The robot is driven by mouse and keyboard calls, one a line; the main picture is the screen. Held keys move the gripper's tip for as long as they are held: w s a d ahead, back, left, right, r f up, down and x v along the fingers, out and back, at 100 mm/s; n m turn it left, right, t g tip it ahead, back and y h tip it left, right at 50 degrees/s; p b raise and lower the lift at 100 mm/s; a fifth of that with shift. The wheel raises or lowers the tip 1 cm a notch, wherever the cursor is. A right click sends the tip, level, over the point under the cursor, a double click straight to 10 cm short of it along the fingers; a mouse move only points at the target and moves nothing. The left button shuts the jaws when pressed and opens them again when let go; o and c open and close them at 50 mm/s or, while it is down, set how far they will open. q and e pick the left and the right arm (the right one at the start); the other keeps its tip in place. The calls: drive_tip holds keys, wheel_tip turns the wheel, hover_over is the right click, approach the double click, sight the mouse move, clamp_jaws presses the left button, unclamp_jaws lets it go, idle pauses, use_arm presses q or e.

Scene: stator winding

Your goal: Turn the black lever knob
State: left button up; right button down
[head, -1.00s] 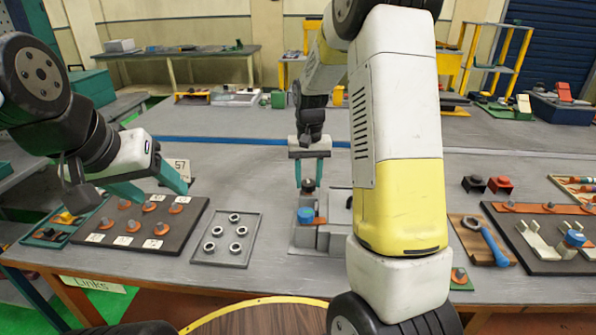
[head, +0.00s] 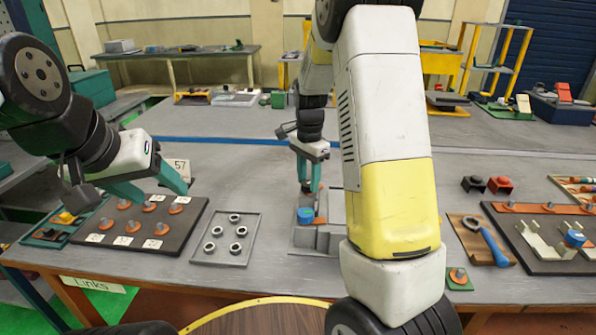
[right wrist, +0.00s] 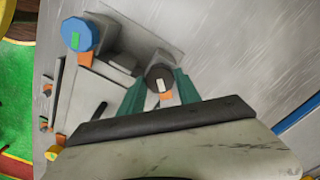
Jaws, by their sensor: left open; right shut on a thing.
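The black lever knob (right wrist: 160,77) shows in the right wrist view as a dark round cap with a pale mark and an orange part beside it. My right gripper (right wrist: 158,84) is shut on the knob, with a teal finger on either side. In the head view my right gripper (head: 309,186) points down over the grey fixture (head: 318,239), and its fingers mostly hide the knob. A blue knob (head: 306,214) with an orange part stands on the same fixture; it also shows in the right wrist view (right wrist: 77,34). My left gripper (head: 158,188) is open and empty above the dark board.
A dark board (head: 190,222) with orange pieces and a grey tray (head: 223,256) of several nuts lie left of the fixture. At right are a blue wrench (head: 487,236), a red block (head: 500,184) and a dark fixture board (head: 525,262).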

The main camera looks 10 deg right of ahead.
sight(308, 183)
drive_tip(key=m, duration=0.3)
drive_tip(key=shift+w+r+m, duration=0.15)
drive_tip(key=shift+m, duration=2.05)
drive_tip(key=c, duration=0.9)
unclamp_jaws()
drive_tip(key=shift+o, duration=0.2)
wheel_tip(308, 183, up, 8)
drive_tip(key=shift+f, duration=0.2)
